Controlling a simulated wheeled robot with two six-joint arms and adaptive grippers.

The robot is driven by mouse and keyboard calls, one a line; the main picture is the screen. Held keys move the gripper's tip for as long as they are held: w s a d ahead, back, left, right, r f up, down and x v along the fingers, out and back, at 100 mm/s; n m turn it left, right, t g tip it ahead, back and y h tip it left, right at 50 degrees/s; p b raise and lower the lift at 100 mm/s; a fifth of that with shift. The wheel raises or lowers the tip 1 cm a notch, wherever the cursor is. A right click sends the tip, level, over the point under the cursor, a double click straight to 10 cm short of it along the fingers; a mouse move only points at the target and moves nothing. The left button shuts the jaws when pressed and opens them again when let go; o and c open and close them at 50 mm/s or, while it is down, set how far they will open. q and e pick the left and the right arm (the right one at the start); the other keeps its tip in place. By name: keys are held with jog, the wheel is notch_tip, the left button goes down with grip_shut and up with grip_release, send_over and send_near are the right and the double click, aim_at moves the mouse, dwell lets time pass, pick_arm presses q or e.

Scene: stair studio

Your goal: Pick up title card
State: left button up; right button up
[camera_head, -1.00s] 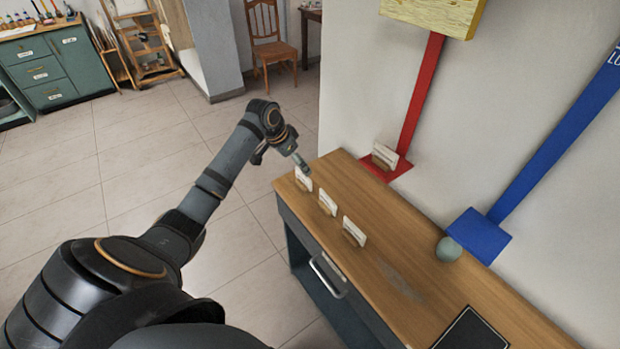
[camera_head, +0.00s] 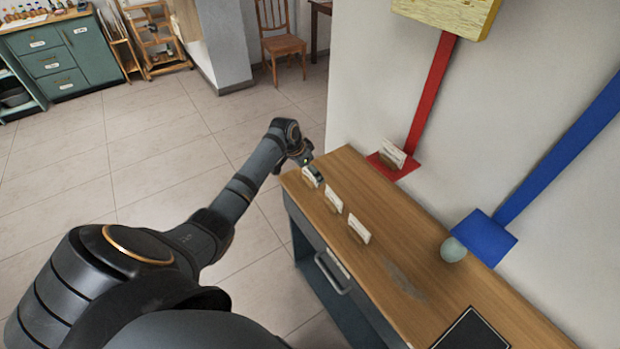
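Several small white cards in wooden holders are in the head view. Three stand in a row along the left edge of the wooden counter: the far card (camera_head: 310,179), the middle card (camera_head: 333,202) and the near card (camera_head: 358,230). Another card (camera_head: 392,154) stands on the red ledge against the wall. My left gripper (camera_head: 314,178) is at the far card and partly covers it. I cannot tell whether its fingers are around the card or apart. The card texts are too small to read. My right gripper is out of view.
The counter (camera_head: 400,255) has a drawer handle on its front. A pale round object (camera_head: 453,250) sits by the blue ledge (camera_head: 484,237). A dark flat panel (camera_head: 470,332) lies at the near end. Floor left of the counter is open.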

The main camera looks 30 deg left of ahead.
pick_arm(q)
jog(key=c, duration=0.6)
jog(key=shift+r, duration=0.1)
jog(key=shift+r, duration=0.25)
notch_tip(320, 180, up, 3)
jog(key=shift+f, duration=0.15)
jog(key=s+d+r+b, duration=0.1)
jog(key=s+d+r, duration=0.5)
jog(key=s+r, duration=0.3)
jog(key=s, duration=0.3)
jog(key=shift+s+d+r+b, duration=0.2)
jog(key=shift+s+r+b, duration=0.05)
jog(key=shift+r+b, duration=0.05)
